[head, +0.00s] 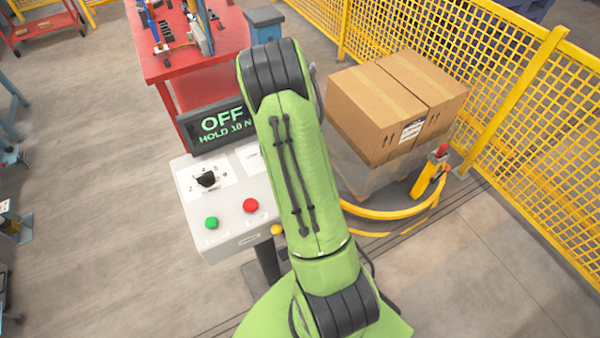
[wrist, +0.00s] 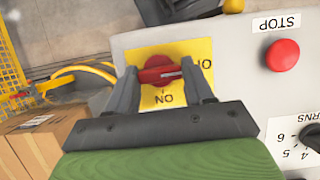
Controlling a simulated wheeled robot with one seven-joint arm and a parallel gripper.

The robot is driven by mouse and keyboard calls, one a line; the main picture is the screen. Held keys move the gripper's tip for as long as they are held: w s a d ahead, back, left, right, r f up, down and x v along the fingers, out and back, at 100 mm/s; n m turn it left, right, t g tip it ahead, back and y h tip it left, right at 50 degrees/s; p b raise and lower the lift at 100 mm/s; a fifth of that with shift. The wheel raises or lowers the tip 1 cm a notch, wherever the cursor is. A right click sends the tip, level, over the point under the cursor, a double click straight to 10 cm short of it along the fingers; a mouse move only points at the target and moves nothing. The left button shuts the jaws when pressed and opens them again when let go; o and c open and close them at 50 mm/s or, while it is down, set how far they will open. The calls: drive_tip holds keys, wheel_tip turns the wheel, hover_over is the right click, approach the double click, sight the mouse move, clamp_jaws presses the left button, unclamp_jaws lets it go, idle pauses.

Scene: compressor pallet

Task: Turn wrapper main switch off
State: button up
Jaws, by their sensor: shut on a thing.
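The main switch has a red handle (wrist: 157,75) on a yellow plate (wrist: 150,56) in the wrist view. The handle lies crosswise, in line with the partly covered OFF label at the right. The ON label is below it, upside down. My gripper (wrist: 160,70) has one finger at each end of the handle and is shut on it. In the head view my green arm hides the switch and gripper. A dark display (head: 220,124) there reads "OFF" and "HOLD", with the rest cut off by my arm.
The control panel (head: 228,232) carries a green button (head: 211,223), a red stop button (head: 250,205) and a black selector knob (head: 206,179). Cartons (head: 375,108) stand at the right inside a yellow curved guard (head: 385,214). A red table (head: 172,66) stands behind; yellow mesh fencing (head: 507,65) closes the right.

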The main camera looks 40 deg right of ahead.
drive_tip(key=o, duration=1)
drive_tip(key=shift+o, duration=0.2)
drive_tip(key=p+v, duration=0.1)
drive_tip(key=v, duration=1.4)
drive_tip(key=shift+w+r, duration=0.2)
drive_tip(key=shift+r, duration=0.15)
drive_tip(key=s+a+r+n+t+h, duration=0.1)
drive_tip(key=s+a+r+t, duration=0.4)
drive_tip(key=a+r, duration=0.6)
drive_tip(key=s+a+f+n+t, duration=0.1)
drive_tip(key=s+a+f+t, duration=0.1)
drive_tip(key=s+a, duration=0.3)
drive_tip(key=s+a+f+n+t+b, duration=0.1)
drive_tip(key=s+a+f+t, duration=0.1)
drive_tip(key=s+a, duration=0.3)
drive_tip(key=shift+s+a+t+b, duration=0.3)
drive_tip(key=shift+s+t, duration=0.1)
drive_tip(key=shift+s, duration=0.8)
